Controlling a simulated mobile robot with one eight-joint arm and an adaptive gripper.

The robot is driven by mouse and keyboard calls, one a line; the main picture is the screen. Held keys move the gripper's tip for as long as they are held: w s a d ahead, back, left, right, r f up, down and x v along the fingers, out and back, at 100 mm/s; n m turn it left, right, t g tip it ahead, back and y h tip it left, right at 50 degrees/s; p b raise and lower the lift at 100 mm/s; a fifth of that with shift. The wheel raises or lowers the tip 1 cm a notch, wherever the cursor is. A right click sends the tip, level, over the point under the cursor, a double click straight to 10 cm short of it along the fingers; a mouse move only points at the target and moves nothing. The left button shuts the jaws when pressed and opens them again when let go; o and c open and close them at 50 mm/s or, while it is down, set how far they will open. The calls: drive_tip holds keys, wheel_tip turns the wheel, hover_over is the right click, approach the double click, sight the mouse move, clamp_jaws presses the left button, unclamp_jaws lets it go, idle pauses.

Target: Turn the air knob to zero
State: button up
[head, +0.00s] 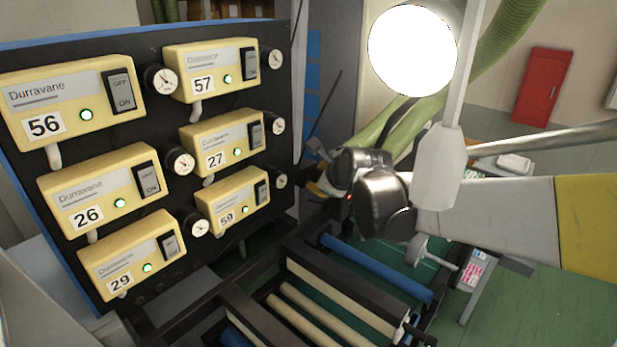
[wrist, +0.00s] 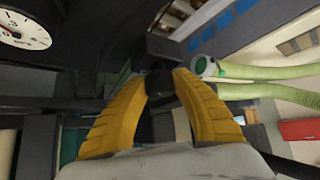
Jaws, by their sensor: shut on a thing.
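The black air knob (wrist: 159,83) sits between the tips of my gripper's two yellow fingers in the wrist view. My gripper (wrist: 160,76) is shut on it, with a fingertip on either side. A round white dial gauge (wrist: 24,30) shows at the top left of the wrist view, cut by the frame edge; I cannot read its needle. In the head view my gripper (head: 318,187) shows only as a bit of yellow behind my dark wrist joint. The knob is hidden there.
A dark panel at left carries several yellow Durravane boxes (head: 82,187) with switches, green lamps and small gauges (head: 181,162). Rollers (head: 375,268) lie below my arm. Green hoses (wrist: 265,92) run close to the right of my gripper. A red cabinet (head: 541,87) stands far right.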

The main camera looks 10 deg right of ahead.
drive_tip(key=shift+f+n+t+h+b, duration=0.2)
drive_tip(key=shift+n+t+h+b, duration=0.35)
drive_tip(key=shift+b, duration=0.3)
drive_tip(key=shift+r+n+t+h+b, duration=0.1)
drive_tip(key=shift+n+t+h+b, duration=0.25)
drive_tip(key=shift+t+b, duration=0.15)
drive_tip(key=o, duration=1.2)
drive_tip(key=shift+w, duration=0.1)
drive_tip(key=v, duration=1.2)
